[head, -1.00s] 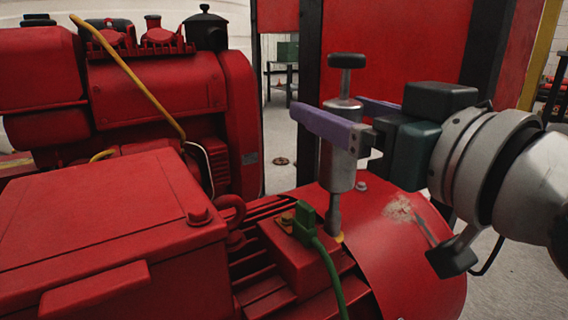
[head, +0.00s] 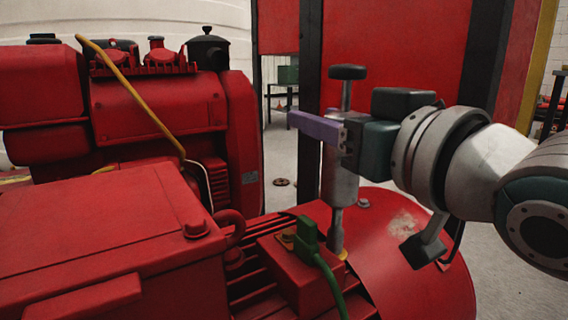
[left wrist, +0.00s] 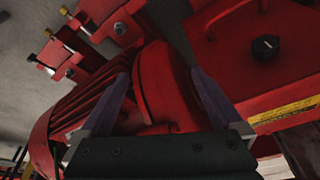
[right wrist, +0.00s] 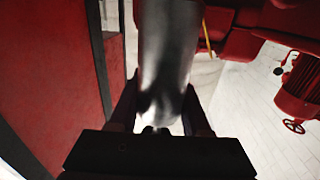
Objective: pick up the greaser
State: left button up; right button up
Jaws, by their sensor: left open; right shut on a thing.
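The greaser (head: 341,185) is a grey metal cylinder with a black T-shaped handle on a thin rod. It stands upright, its narrow lower end at a yellow ring on the red motor; whether it touches cannot be told. My right gripper (head: 318,128), with purple fingers, comes from the right and is shut on the upper part of its body. In the right wrist view the greaser's shiny body (right wrist: 168,60) is between the fingers. My left gripper (left wrist: 165,90) is open and empty above red machinery in the left wrist view, and is outside the head view.
A green plug and cable (head: 310,243) sit on a small red box just left of the greaser's lower end. A large red box (head: 100,230) fills the lower left. The red engine (head: 160,110) and a dark upright post (head: 309,100) stand behind.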

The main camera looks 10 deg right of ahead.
grip_shut()
